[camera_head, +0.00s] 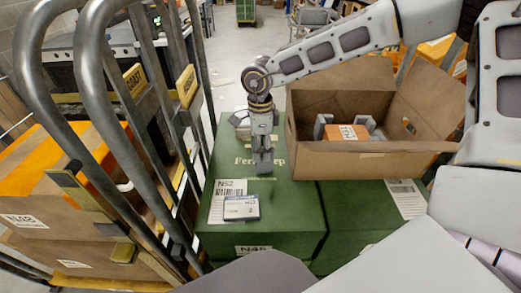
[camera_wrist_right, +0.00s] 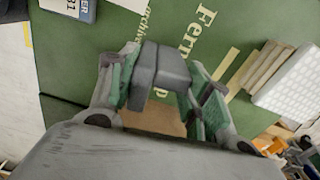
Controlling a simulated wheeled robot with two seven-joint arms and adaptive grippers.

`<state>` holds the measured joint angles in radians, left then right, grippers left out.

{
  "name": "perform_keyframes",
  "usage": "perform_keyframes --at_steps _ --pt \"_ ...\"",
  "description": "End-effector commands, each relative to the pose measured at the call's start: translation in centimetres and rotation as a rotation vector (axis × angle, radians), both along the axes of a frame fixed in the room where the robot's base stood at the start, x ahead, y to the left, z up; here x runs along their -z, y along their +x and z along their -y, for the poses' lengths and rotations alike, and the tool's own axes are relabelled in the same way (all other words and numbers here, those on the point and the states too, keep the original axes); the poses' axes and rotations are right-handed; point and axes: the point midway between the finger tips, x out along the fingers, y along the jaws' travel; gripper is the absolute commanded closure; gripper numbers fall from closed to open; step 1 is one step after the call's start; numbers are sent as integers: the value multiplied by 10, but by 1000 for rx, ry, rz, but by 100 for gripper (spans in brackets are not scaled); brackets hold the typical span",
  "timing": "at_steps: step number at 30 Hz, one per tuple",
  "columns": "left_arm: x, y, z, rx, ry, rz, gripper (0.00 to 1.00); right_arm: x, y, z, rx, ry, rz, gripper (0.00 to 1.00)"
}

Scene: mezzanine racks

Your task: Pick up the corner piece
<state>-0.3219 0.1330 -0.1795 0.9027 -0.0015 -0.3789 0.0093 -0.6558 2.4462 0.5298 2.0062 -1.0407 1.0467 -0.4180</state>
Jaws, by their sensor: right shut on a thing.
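A dark grey angular piece, which looks like the corner piece (camera_wrist_right: 160,68), sits between the fingers of my right gripper (camera_wrist_right: 158,82) in the right wrist view. In the head view my right gripper (camera_head: 262,150) points down over the left green box (camera_head: 285,205), left of the open cardboard box (camera_head: 360,165). The gripper is shut on the piece. The fingers and the piece blend together in the head view, so its gap above the green lid is hard to tell. My left gripper is out of view.
The cardboard box holds an orange labelled item (camera_head: 346,132) with grey pieces (camera_head: 322,122) beside it. A small label card (camera_head: 241,207) lies on the green lid.

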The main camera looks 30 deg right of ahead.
Motion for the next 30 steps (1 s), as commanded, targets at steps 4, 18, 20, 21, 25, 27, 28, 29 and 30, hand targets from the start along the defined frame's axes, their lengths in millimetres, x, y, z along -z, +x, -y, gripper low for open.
perform_keyframes --at_steps 4,18,20,21,25,27,28,29,30 --pt "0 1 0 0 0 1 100 -11 0 0 1 2 2 60" --pt "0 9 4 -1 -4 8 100 -28 -29 -11 -2 1 0 60" --pt "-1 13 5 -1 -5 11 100 -28 -37 -14 -2 1 1 60" --pt "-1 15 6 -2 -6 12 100 -27 -44 -16 -2 1 0 60" --pt "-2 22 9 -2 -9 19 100 -27 -64 -23 -3 1 1 60" --pt "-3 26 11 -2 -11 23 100 -27 -75 -27 -2 1 1 60" --pt "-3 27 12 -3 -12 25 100 -27 -80 -29 -3 1 1 60" --pt "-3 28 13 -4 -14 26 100 -27 -85 -31 -3 0 2 60" --pt "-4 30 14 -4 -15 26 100 -27 -92 -33 -2 0 2 60"
